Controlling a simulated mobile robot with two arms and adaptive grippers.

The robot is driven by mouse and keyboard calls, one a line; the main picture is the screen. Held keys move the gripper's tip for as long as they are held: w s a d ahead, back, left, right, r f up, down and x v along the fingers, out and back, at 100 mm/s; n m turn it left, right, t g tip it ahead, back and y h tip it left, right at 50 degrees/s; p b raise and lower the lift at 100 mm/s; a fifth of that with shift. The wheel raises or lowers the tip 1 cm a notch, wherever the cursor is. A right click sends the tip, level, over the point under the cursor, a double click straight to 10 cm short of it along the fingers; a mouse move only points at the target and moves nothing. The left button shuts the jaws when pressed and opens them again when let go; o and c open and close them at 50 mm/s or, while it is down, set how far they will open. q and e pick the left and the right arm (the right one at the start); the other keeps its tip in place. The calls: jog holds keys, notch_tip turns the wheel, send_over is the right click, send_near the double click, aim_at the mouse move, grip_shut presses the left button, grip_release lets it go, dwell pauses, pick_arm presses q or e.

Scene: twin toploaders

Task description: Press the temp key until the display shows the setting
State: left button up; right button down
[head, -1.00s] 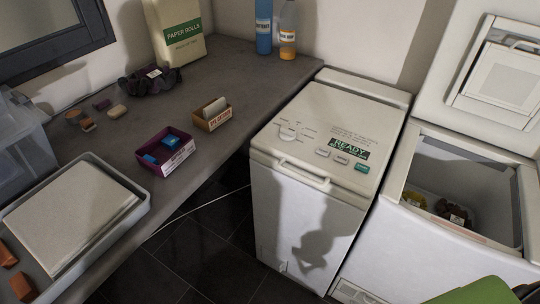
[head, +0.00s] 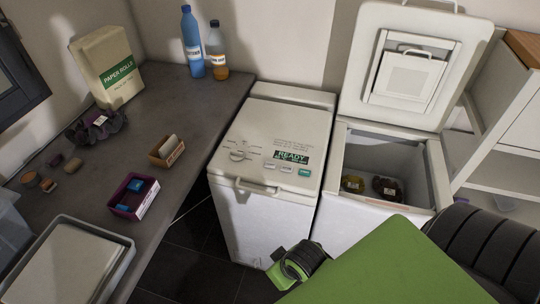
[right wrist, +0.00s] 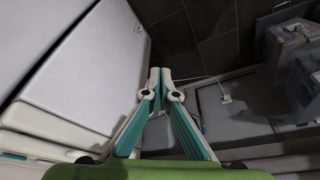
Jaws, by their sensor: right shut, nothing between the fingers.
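The closed left toploader (head: 262,222) has a control panel on its top. Its dark display (head: 292,157) reads READY in the head view. Below the display is a row of keys: two pale ones (head: 270,166) and a teal one (head: 305,171). Their labels are too small to read, so I cannot tell which is the temp key. A round dial (head: 239,151) sits left of the keys. My right gripper (right wrist: 160,72) is shut and empty in the right wrist view, its tips together over the dark floor beside white machine panels. My left gripper is not in view.
The right toploader (head: 438,175) stands open with its lid (head: 408,70) up and laundry inside. A grey counter (head: 195,105) on the left carries bottles, small boxes and a tray (head: 120,262). A white shelf unit (head: 510,165) is at the right. The closed machine's top is clear.

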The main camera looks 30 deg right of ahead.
jog(key=w+r+t+y+p, duration=0.1)
jog(key=w+r+p, duration=0.1)
jog(key=w+r, duration=0.5)
pick_arm(q)
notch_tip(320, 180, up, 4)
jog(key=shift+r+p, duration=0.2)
jog(key=shift+p, duration=0.4)
pick_arm(e)
notch_tip(320, 180, up, 14)
jog(key=m+t+y, duration=0.1)
jog(key=m+t, duration=0.3)
jog(key=m, duration=0.4)
send_over(272, 165)
jog(key=shift+f, duration=0.15)
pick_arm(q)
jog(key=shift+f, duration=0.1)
pick_arm(e)
notch_tip(272, 165, down, 7)
jog(key=b, duration=0.7)
jog(key=shift+r+b, duration=0.2)
jog(key=shift+b, duration=0.1)
notch_tip(272, 165, down, 2)
jog(key=shift+b, duration=0.35)
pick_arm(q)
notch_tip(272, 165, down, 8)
pick_arm(e)
jog(key=shift+f, duration=0.1)
